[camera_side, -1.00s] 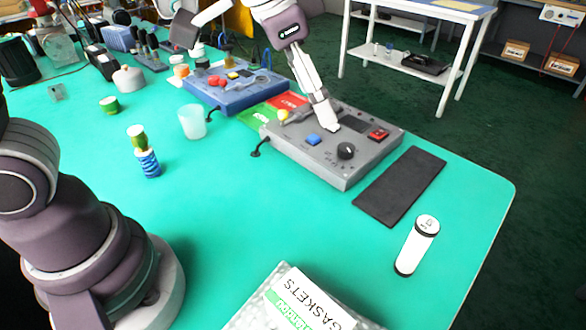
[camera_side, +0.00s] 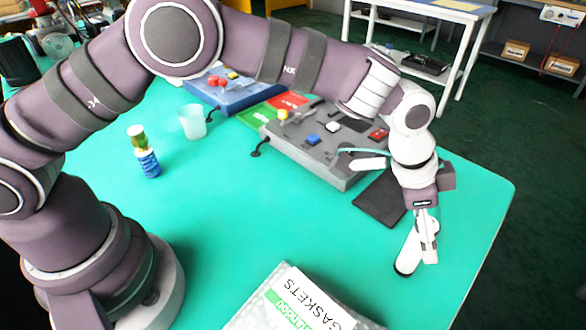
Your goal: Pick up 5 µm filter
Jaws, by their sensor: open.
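A white cylinder with a black end (camera_side: 406,262), which looks like the filter, lies or stands near the right edge of the green table. My gripper (camera_side: 429,257) is right at it, pointing down. The gripper covers the upper part of the cylinder, including its far end. The jaws are open. I cannot tell whether the fingers touch the cylinder or straddle it. No size marking on the cylinder is readable.
A dark mat (camera_side: 380,203) and a grey control box (camera_side: 315,150) with knobs lie behind the gripper. A bag labelled GASKETS (camera_side: 300,303) lies at the front. A translucent cup (camera_side: 192,122) and stacked blue and green spools (camera_side: 147,162) stand left. The table edge is close on the right.

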